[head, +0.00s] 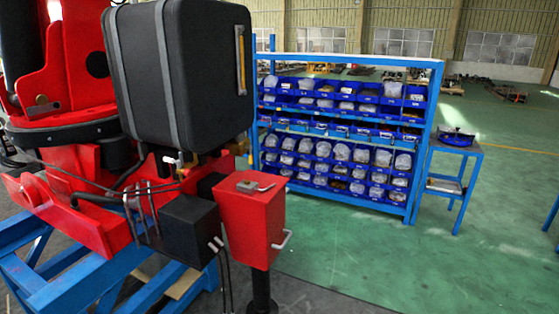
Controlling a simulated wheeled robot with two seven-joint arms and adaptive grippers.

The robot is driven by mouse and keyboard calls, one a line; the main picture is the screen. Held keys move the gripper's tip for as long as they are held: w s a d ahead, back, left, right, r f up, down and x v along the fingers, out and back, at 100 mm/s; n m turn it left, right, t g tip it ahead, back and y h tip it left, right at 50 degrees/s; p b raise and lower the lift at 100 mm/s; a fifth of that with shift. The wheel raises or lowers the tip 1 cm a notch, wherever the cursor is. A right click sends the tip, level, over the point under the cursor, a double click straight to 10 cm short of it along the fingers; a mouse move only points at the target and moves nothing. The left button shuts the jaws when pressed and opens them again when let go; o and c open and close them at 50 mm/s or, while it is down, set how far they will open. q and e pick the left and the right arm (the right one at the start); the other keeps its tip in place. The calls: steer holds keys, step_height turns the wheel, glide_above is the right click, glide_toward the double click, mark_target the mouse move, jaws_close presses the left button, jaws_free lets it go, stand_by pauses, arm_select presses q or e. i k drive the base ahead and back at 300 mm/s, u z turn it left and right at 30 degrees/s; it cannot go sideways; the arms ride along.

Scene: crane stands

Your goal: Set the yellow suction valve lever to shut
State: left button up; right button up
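A white-tipped fitting (178,159) sticks out under the tank's middle. Neither of my grippers is in the head view.
The red crane frame (65,215) rests on a blue stand (90,285) at the left. A black box (188,230) with cables sits beside the red box. A blue shelf rack (430,140) with bins and a small blue table (458,147) stand behind. Green floor (400,265) is clear at front right.

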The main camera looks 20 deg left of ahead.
mark_target(251, 155)
steer(key=i, duration=4.65)
steer(key=u, duration=1.5)
